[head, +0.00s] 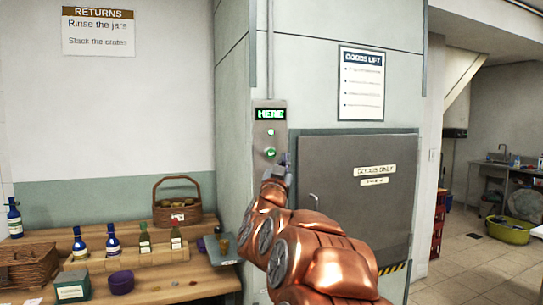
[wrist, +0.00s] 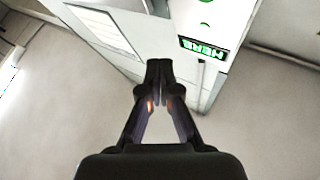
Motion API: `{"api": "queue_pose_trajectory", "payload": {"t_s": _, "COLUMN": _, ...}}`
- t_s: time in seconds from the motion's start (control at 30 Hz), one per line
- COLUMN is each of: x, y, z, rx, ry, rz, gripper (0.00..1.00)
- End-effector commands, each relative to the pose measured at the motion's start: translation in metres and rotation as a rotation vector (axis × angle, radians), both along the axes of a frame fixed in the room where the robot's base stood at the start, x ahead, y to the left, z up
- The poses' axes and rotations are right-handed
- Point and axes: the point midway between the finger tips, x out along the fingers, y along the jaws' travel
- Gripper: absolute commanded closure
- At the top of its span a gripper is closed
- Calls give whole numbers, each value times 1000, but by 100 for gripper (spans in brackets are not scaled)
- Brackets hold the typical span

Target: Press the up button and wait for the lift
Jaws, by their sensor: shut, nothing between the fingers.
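The lift's call panel (head: 263,139) is a narrow grey plate on the pale green wall corner. Its display (head: 270,114) reads HERE in lit green letters. Below it are a small pale round light or button (head: 270,132) and a green lit button (head: 270,152). The grey lift door (head: 345,160), marked GOODS ONLY, is shut.
A wooden table (head: 190,284) at left holds bottles, baskets and a purple bowl (head: 121,282). A GOODS LIFT notice (head: 361,84) hangs above the door. At right, tiled floor (head: 470,262) lies open towards a sink and a yellow-green tub (head: 508,230). Red crates (head: 438,225) stand by the wall.

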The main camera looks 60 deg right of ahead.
Motion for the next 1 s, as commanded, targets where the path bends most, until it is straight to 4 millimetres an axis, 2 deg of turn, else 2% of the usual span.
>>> {"api": "queue_pose_trajectory", "payload": {"t_s": 0.13, "x": -5, "y": -3, "z": 2, "rx": -8, "ry": -6, "rz": -15, "gripper": 100}}
{"api": "queue_pose_trajectory", "payload": {"t_s": 0.57, "x": -1, "y": -5, "z": 2, "rx": -6, "ry": -6, "rz": -13, "gripper": 100}}
{"api": "queue_pose_trajectory", "payload": {"t_s": 1.0, "x": 33, "y": -27, "z": 3, "rx": -5, "ry": -4, "rz": -12, "gripper": 100}}
